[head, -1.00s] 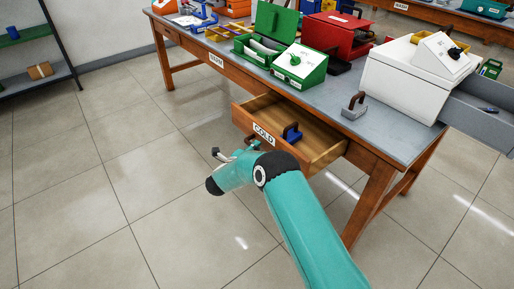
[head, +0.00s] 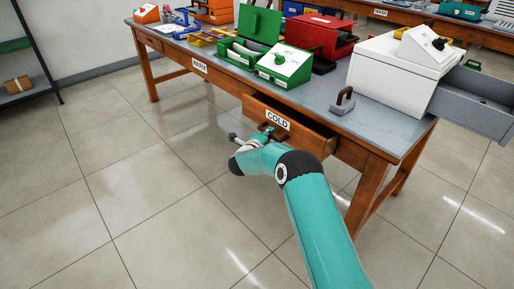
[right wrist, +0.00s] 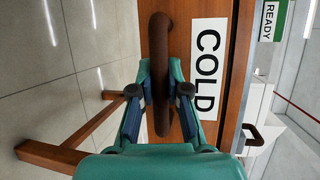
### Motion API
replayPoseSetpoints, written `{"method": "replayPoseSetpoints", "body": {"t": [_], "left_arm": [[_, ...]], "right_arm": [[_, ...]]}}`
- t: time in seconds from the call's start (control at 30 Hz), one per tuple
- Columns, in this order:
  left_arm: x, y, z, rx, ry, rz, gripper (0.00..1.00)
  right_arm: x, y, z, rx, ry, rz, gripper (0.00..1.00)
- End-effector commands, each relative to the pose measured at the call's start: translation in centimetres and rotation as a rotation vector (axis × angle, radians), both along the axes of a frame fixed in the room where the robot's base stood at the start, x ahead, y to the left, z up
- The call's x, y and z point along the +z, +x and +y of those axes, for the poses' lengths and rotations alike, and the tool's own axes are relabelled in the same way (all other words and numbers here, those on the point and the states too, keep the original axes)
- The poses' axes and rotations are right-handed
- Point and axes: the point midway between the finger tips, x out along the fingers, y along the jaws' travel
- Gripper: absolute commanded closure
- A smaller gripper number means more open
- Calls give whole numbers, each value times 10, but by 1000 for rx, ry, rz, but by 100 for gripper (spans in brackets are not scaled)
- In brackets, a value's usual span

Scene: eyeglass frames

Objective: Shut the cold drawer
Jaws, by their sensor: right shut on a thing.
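The wooden cold drawer (head: 315,140) sits under the table's front edge, with a white COLD label on its front. It is partly open: a strip of its inside shows behind the front board. My right gripper (head: 262,136) is at the drawer front. In the right wrist view my right gripper (right wrist: 162,92) has its fingers on both sides of the brown handle (right wrist: 161,40) and is shut on it, next to the COLD label (right wrist: 207,65). Most of the drawer's inside is hidden. My left gripper is not in view.
The table (head: 375,125) carries a green box (head: 284,64), a red box (head: 320,38), a white cooler (head: 395,70) and a grey block with a dark handle (head: 343,102). A grey open tray (head: 470,110) juts out at right. The tiled floor (head: 120,200) in front is clear.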

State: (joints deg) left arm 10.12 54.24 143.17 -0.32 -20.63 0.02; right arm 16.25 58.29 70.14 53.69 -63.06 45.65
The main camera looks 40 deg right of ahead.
Motion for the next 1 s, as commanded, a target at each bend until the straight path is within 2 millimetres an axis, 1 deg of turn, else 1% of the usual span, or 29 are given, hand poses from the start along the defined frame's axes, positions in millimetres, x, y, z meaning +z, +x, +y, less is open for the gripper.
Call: {"method": "replayPoseSetpoints", "body": {"t": [0.03,0.1,0.2,0.3,0.47,0.6,0.63,0.77,0.8,1.0], "left_arm": [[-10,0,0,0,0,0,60],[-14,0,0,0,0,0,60],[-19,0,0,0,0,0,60],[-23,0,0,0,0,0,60],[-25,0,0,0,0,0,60],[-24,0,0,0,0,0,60],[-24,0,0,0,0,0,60],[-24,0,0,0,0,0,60],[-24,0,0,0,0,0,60],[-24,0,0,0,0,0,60]], "right_arm": [[-9,-4,-16,-14,5,3,100],[-8,-3,-30,-14,5,4,100],[-8,-3,-47,-12,6,4,100],[-7,-3,-60,-12,6,6,100],[-6,-3,-72,-11,7,6,100],[-6,-3,-71,-11,7,8,100],[-6,-3,-71,-11,7,8,84],[-5,-2,-70,-9,6,7,62],[-5,-2,-70,-8,5,7,59],[-2,-1,-69,-4,3,4,59]]}}
